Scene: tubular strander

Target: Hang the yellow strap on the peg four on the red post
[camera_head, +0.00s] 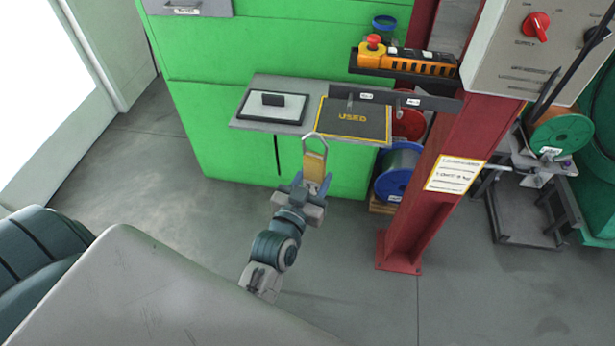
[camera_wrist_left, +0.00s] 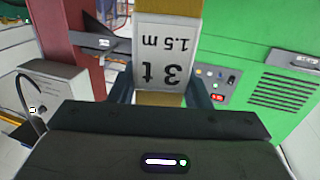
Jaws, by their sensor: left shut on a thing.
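The yellow strap (camera_head: 314,165) is upright in my left gripper (camera_head: 313,190), with a pale loop at its top. In the left wrist view the strap (camera_wrist_left: 168,100) carries a white tag reading "3 t 1.5 m", between the fingers of the left gripper (camera_wrist_left: 160,92), which is shut on it. The red post (camera_head: 447,165) stands to the right of the strap. A dark bar (camera_head: 435,103) with small white labels reaches left from the post, above and right of the strap. The labels are too small to read, so I cannot tell which peg is four. My right gripper is out of view.
A grey shelf (camera_head: 262,82) with a dark "USED" mat (camera_head: 355,122) is fixed to the green cabinet (camera_head: 205,120), just beyond the strap. An orange control box (camera_head: 420,66) sits above the bar. A blue spool (camera_head: 393,183) stands beside the post. The floor around my arm is clear.

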